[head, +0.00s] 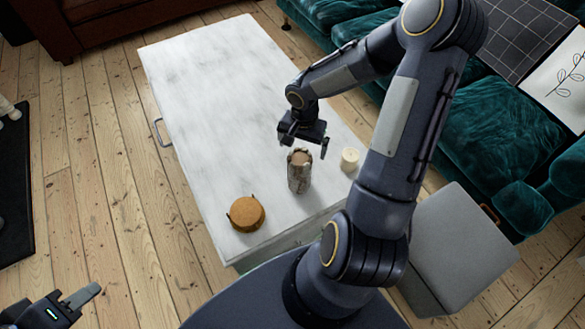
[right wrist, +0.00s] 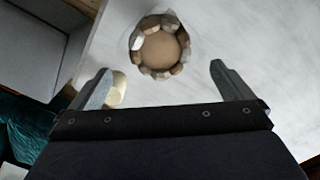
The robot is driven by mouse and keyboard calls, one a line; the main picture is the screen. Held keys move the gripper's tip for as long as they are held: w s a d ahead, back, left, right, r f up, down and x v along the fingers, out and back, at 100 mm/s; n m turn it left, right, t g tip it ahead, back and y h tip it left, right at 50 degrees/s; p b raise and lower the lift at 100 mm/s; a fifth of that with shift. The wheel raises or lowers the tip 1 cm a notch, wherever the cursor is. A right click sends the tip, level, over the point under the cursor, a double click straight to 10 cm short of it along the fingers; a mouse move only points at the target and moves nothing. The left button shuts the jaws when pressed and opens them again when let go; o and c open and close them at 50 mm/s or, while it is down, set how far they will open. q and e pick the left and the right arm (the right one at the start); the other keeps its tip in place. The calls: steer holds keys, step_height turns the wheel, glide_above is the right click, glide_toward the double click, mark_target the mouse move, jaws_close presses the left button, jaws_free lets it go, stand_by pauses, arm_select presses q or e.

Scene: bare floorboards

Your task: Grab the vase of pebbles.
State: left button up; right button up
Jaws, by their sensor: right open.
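The vase of pebbles (head: 299,180) stands upright near the front edge of the white table. It is a narrow grey-brown cylinder with a ring of stones around its top. My right gripper (head: 304,146) is open and empty, pointing down, just above and behind the vase in the head view. In the right wrist view the vase's round top (right wrist: 160,50) lies ahead of the open right gripper (right wrist: 161,68), roughly centred between the fingers and not touching them. My left gripper (head: 80,299) is low at the far left over the floor; its opening is unclear.
On the white table (head: 200,90), a cream candle-like cylinder (head: 349,159) stands right of the vase and a round brown object (head: 246,213) left of it. The table's far part is clear. A green sofa (head: 490,130) and grey stool (head: 455,250) are at the right.

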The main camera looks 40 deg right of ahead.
mark_target(299, 171)
steer(key=f, duration=0.3)
steer(key=a+f, duration=0.1)
steer(key=f, duration=0.1)
steer(key=shift+s+a+f+b, duration=0.1)
steer(key=shift+s+f+b, duration=0.2)
steer(key=shift+f+b, duration=0.1)
steer(key=shift+f, duration=0.35)
steer(key=c, duration=1.9)
steer(key=shift+w+r, duration=0.1)
steer(key=shift+w, duration=0.05)
steer(key=shift+c, duration=0.3)
